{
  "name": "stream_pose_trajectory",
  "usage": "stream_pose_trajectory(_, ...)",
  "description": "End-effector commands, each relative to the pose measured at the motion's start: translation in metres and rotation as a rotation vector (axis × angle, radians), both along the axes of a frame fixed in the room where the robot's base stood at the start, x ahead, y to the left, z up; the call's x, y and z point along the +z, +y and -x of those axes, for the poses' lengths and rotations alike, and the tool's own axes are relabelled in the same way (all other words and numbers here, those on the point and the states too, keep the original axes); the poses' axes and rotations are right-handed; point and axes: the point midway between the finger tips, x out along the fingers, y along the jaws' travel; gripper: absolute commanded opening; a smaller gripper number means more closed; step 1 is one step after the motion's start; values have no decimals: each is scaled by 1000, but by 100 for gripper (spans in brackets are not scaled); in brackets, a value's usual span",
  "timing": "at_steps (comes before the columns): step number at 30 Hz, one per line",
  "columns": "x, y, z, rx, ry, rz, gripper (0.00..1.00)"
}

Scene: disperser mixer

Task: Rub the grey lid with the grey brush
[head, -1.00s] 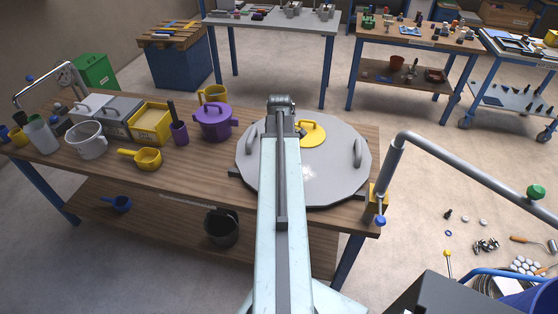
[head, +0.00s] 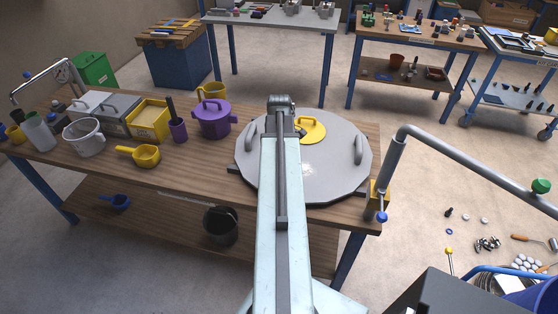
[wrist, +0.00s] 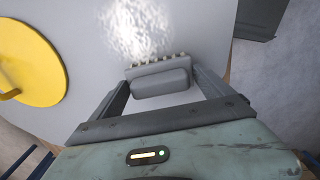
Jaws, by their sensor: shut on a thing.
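The grey lid (head: 335,175) is a large disc with two grey handles at the right end of the wooden workbench. A yellow round cap (head: 312,129) with a handle sits on it, also visible at the left of the wrist view (wrist: 30,60). A pale speckled patch (head: 308,169) marks the lid, near the top of the wrist view (wrist: 140,25). My gripper (wrist: 161,86) is shut on the grey brush (wrist: 160,82), its bristles toward the patch. I cannot tell whether they touch the lid. My arm hides gripper and brush in the head view.
Left of the lid stand a purple pot (head: 212,118), a yellow saucepan (head: 146,155), a yellow box (head: 151,118) and a white bucket (head: 84,138). A bent metal pipe (head: 460,166) rises at the bench's right end. The bench front (head: 190,170) is clear.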

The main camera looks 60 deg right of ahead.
Motion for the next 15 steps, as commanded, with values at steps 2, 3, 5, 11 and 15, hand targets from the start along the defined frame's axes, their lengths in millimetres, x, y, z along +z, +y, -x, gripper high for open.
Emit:
stream_pose_trajectory(2, 0, -1, 4, -1, 0, 0, 58)
stream_pose_trajectory(3, 1, -3, 7, -2, 0, 0, 58)
stream_pose_trajectory(5, 1, -5, 12, -3, 0, 0, 58)
stream_pose_trajectory(11, 2, -12, 31, -2, 0, 0, 58)
stream_pose_trajectory(15, 2, -13, 35, 1, 0, 0, 58)
